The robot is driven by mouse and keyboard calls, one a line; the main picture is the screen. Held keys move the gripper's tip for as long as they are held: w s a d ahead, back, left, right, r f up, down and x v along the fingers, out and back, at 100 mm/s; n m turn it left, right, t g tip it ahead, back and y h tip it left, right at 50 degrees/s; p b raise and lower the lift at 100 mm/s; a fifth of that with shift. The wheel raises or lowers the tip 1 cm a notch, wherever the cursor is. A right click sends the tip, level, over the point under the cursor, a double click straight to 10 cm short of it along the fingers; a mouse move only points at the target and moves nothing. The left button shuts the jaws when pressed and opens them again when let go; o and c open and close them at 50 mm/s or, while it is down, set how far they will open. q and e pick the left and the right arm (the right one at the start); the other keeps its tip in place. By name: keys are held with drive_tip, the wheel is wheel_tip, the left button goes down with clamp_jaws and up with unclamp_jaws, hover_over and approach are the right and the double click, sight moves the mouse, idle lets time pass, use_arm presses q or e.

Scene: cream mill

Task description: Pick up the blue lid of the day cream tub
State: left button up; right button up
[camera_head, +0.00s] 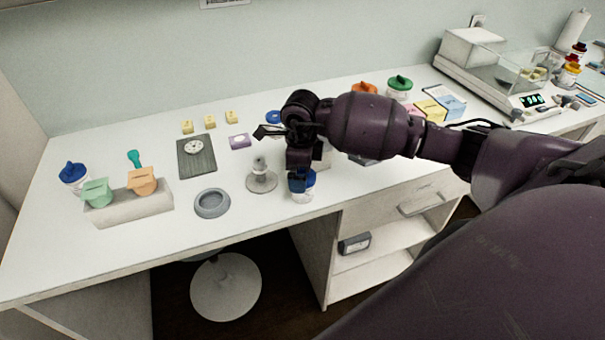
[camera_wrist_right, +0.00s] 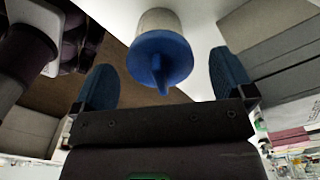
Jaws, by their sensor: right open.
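A white tub (camera_head: 301,198) with a blue lid (camera_head: 309,178) stands near the front edge of the table, partly hidden behind my right gripper (camera_head: 299,178). In the right wrist view the blue lid (camera_wrist_right: 160,57) is round with a raised fin, and sits on the pale tub (camera_wrist_right: 158,19). My right gripper (camera_wrist_right: 164,82) is open, with one blue finger on each side of the lid and a gap at each side. Nothing is held. No label on the tub can be read. My left gripper is not in view.
A grey metal stand (camera_head: 261,181) and a grey bowl (camera_head: 212,203) are left of the tub. A green-lidded tub (camera_head: 399,88) stands at the back.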

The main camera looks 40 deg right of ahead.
drive_tip(key=shift+c, duration=0.5)
drive_tip(key=c, duration=0.7)
drive_tip(key=shift+c, duration=0.8)
drive_tip(key=shift+r, duration=0.1)
